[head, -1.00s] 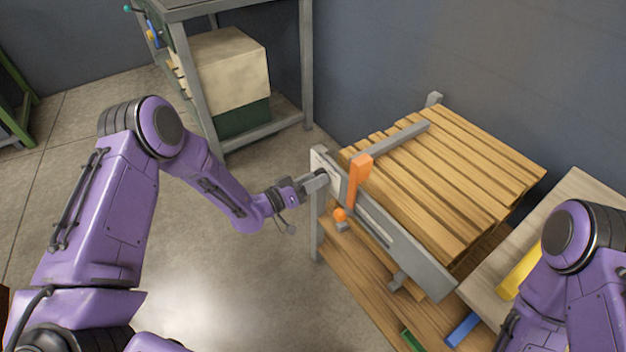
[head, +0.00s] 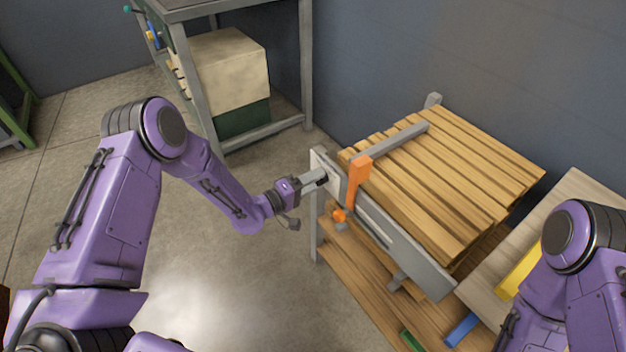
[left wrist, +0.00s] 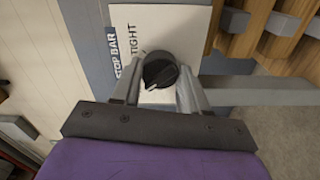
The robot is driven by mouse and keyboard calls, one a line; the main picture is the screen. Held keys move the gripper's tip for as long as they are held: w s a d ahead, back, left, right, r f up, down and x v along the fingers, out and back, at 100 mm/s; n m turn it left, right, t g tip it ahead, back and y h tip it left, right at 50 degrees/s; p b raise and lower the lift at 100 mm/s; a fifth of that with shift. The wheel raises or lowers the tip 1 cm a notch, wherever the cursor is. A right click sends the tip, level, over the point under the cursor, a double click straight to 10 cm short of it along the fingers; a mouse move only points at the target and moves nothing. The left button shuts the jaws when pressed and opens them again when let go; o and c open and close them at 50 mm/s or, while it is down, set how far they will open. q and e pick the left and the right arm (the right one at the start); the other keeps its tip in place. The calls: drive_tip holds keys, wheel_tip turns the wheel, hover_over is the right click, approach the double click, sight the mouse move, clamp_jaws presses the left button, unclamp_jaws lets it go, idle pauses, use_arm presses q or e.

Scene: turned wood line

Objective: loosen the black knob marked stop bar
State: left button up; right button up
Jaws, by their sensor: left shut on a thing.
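The black knob (left wrist: 160,70) sits on a white plate (left wrist: 176,22) in the left wrist view. The label beside it reads "STOP BAR", and "TIGHT" is printed on the plate. My left gripper (left wrist: 158,84) has one finger on each side of the knob and is shut on it. In the head view my left gripper (head: 324,177) reaches the white plate at the left end of the grey rail (head: 405,262), and its fingers mostly hide the knob. My right gripper is out of view.
An orange lever (head: 358,182) stands on the rail close to the right of my left gripper. Slatted wooden boards (head: 450,185) lie behind the rail, with a grey bar (head: 395,143) across them. Open floor (head: 230,285) lies to the left.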

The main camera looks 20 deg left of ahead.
use_arm(q)
drive_tip(key=shift+a+n, duration=0.1)
drive_tip(key=shift+n, duration=0.4)
drive_tip(key=o, duration=1.1)
drive_tip(key=shift+c, duration=0.2)
drive_tip(key=v, duration=1)
drive_tip(key=shift+s, duration=0.2)
drive_tip(key=shift+a, duration=0.15)
